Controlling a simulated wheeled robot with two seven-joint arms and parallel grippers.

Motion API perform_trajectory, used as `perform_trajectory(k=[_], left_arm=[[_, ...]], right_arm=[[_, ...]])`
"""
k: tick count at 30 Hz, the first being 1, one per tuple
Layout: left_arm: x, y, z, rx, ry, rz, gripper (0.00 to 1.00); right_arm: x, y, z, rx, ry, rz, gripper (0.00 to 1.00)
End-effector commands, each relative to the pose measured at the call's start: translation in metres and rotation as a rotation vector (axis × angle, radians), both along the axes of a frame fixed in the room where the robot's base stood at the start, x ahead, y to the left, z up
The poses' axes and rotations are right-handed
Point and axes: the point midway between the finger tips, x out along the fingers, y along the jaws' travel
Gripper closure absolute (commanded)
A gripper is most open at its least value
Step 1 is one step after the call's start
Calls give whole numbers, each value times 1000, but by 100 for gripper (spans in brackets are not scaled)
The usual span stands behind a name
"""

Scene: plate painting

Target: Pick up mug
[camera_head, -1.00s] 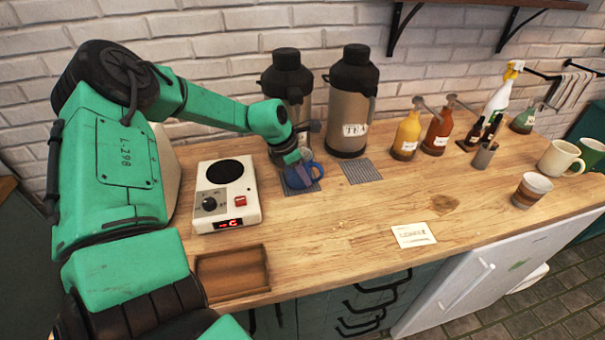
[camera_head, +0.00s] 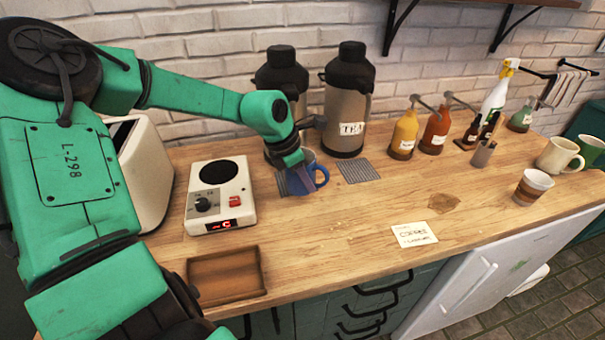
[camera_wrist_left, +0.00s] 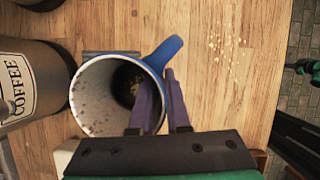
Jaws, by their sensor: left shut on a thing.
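The blue mug (camera_head: 321,178) is in front of the left dispenser, over a grey ribbed mat (camera_head: 280,184). In the left wrist view the mug (camera_wrist_left: 92,100) shows its pale, speckled inside with a dark bottom, and its blue handle points up and right. My left gripper (camera_head: 304,176) is shut on the mug's wall near the handle. In the left wrist view one purple finger of this gripper (camera_wrist_left: 160,100) is inside the rim and the other is outside. I cannot tell whether the mug touches the mat.
A dispenser marked COFFEE (camera_wrist_left: 28,85) stands close beside the mug; the TEA dispenser (camera_head: 346,105) is to its right. A hot plate (camera_head: 219,195) and a wooden tray (camera_head: 225,276) are at left. Bottles and cups are at right.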

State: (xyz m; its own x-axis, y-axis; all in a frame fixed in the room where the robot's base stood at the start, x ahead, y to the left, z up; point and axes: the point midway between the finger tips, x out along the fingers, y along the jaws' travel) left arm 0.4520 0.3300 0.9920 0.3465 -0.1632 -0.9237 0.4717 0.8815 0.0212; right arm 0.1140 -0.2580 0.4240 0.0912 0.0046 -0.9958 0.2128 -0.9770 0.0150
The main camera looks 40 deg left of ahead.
Motion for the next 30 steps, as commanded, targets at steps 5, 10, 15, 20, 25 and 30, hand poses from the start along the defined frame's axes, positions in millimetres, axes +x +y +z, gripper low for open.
perform_trajectory(k=[5, 10, 15, 20, 25, 30], left_arm=[[-18, -26, -2, 0, -4, -2, 100], [-34, -50, -2, 2, -3, -2, 100], [-48, -70, -1, 1, -3, -1, 100], [-58, -84, 0, 0, -2, -1, 100], [-64, -94, 0, 0, -2, -1, 100], [-67, -97, 0, 0, -2, 1, 100]], right_arm=[[0, 0, -12, 0, 0, 0, 100], [0, -1, -20, -1, 0, 0, 100], [0, -1, -27, -1, 0, 0, 100], [0, -1, -31, -2, 0, 0, 100], [0, -1, -34, -2, 0, 0, 100], [0, -1, -35, -2, 1, 0, 100]])
